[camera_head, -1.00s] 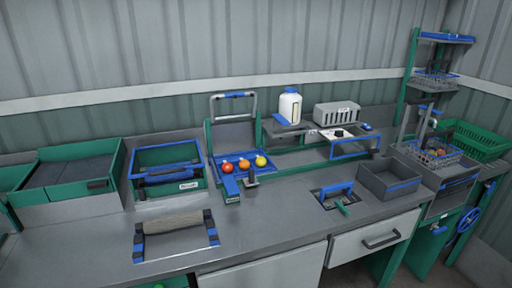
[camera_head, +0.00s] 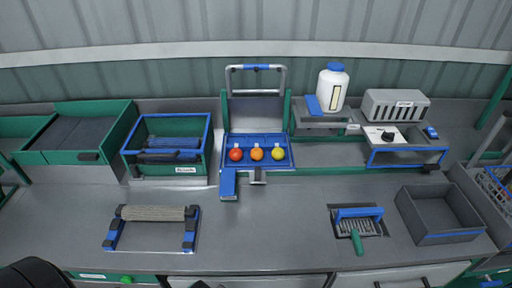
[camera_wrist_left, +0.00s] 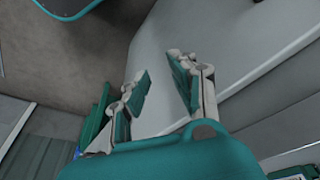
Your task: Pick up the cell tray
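I cannot say for sure which thing is the cell tray. A blue tray (camera_head: 257,139) holds a red, an orange and a yellow tomato in a row at the bench's middle back. A green, blue-rimmed box (camera_head: 209,135) left of it holds dark blue flat pieces (camera_head: 172,146), part hidden by its front bar. My left gripper (camera_wrist_left: 160,76) shows in the left wrist view, its teal-padded fingers apart with nothing between them, away from these things. Neither gripper shows in the head view; my right gripper is out of sight.
On the grey bench (camera_head: 270,225) lie a roller frame (camera_head: 155,214) at front left, a blue-topped brush tool (camera_head: 358,213) and a grey bin (camera_head: 461,238) at right. A white bottle (camera_head: 332,90) stands on a back shelf. The bench's front middle is clear.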

